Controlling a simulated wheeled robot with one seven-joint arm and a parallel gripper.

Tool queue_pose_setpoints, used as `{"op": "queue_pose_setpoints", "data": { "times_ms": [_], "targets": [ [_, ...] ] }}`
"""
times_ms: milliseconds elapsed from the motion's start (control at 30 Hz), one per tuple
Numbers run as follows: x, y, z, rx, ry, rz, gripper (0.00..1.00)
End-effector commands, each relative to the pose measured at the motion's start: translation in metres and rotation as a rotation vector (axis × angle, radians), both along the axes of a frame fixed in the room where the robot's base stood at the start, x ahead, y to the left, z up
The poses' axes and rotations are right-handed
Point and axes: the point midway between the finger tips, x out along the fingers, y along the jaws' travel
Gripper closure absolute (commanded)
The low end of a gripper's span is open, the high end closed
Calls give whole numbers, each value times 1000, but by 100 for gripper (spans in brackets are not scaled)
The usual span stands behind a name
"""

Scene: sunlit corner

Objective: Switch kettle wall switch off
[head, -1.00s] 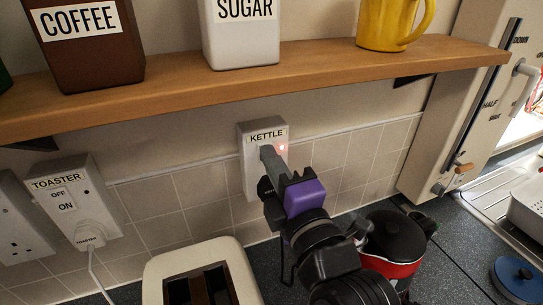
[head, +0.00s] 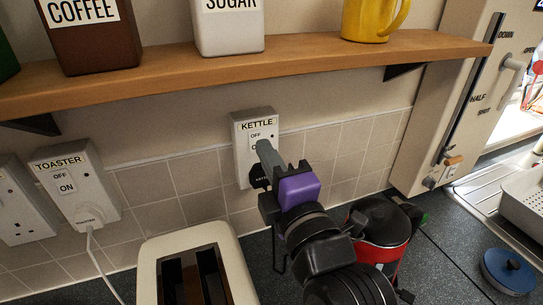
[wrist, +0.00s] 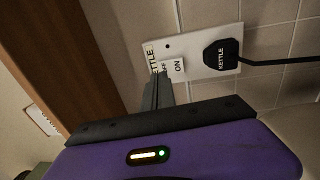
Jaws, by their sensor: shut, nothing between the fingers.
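The kettle wall switch, a white plate labelled KETTLE (head: 241,122), is on the tiled wall under the shelf. Its rocker shows OFF (head: 256,135) above, with the ON part mostly behind my fingers in the head view. No red light shows on the plate. My gripper (head: 264,146) is shut and empty, its fingertips at the rocker; I cannot tell whether they touch it. In the wrist view the fingertips (wrist: 157,80) partly cover the OFF end, and the ON half (wrist: 178,66) shows clear. A black KETTLE plug (wrist: 221,55) is in the plate.
A wooden shelf (head: 225,72) with tins and a yellow mug (head: 372,18) runs above. A TOASTER switch (head: 72,188) is at left. A cream toaster (head: 150,270) and the red and black kettle (head: 384,222) stand on the counter, flanking my arm.

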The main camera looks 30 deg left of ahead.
Motion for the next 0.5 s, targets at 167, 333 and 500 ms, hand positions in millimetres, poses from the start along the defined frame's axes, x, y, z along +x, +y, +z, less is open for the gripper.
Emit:
{"op": "queue_pose_setpoints", "data": {
  "times_ms": [167, 333, 500],
  "targets": [
    [-9, -10, 1, 1, -2, -2, 100],
    [-22, -25, 3, 1, -2, -2, 100],
    [-39, -44, 6, 1, -2, -2, 100]
  ]
}}
